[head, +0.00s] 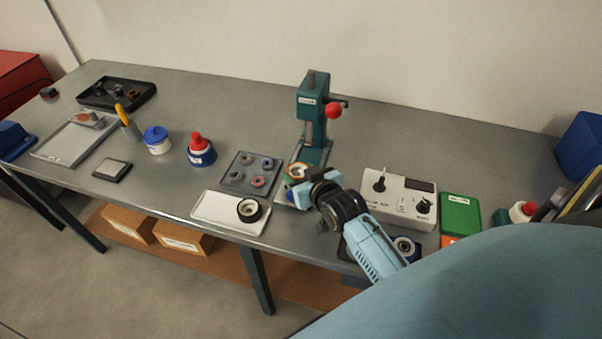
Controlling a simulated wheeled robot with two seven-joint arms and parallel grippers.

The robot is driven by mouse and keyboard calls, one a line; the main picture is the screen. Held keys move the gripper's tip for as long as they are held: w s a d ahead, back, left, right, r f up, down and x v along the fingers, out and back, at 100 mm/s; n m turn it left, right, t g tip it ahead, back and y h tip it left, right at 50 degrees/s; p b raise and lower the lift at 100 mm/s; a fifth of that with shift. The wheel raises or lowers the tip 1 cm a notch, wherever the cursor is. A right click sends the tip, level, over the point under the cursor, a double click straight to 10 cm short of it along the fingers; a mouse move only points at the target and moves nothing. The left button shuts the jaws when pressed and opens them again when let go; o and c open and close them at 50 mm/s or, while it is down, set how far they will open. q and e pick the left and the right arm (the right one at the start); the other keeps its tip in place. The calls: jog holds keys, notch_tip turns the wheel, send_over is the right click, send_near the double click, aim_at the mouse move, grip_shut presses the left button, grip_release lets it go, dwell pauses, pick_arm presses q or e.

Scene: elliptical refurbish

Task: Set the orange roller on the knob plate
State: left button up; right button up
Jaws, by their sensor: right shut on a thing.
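My right gripper (301,181) reaches in from the lower right to the foot of the green press. It is shut on a small round part with an orange and pale rim (297,169), which seems to be the orange roller. The fingers and wrist hide part of it, and I cannot tell whether it touches the press base. A dark square plate (236,178) with several round knob-like pieces lies just left of the gripper and looks like the knob plate. My left gripper is not in view.
The green press (312,100) with a red ball handle stands behind the gripper. A white tray (212,206) with a black ring lies in front of the dark plate. A white control box (399,196) is to the right.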

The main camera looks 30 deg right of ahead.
jog(key=shift+f+b, duration=0.45)
jog(key=shift+f, duration=0.35)
jog(key=o, duration=0.7)
jog(key=p+v, duration=0.4)
jog(key=v, duration=0.1)
jog(key=shift+r, duration=0.1)
jog(key=p+v, duration=0.5)
jog(key=v, duration=0.1)
dwell(0.6)
